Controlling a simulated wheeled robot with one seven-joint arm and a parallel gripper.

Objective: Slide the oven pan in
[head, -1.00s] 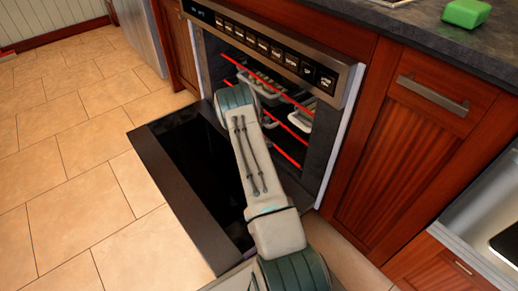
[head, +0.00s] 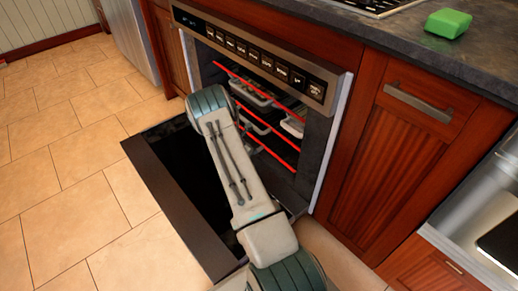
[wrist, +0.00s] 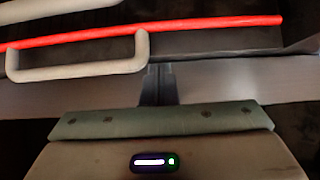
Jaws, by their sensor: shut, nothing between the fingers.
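The oven (head: 313,180) is open, with its dark door (head: 165,190) lowered flat in front. Red-edged racks inside hold pale pans: one (head: 250,93) on the upper rack and another (head: 292,125) lower at the right. In the wrist view, a beige pan handle (wrist: 80,70) crosses a red rack edge (wrist: 200,25) at the upper left. My gripper (wrist: 158,85) is shut and empty, just right of and below that handle in the picture. Contact with the pan cannot be told. My arm hides the gripper in the head view.
Wooden cabinets (head: 410,130) flank the oven, under a dark counter (head: 400,40) with a green block (head: 448,22) on it. My arm reaches over the lowered door. Tiled floor (head: 70,170) at the left is clear.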

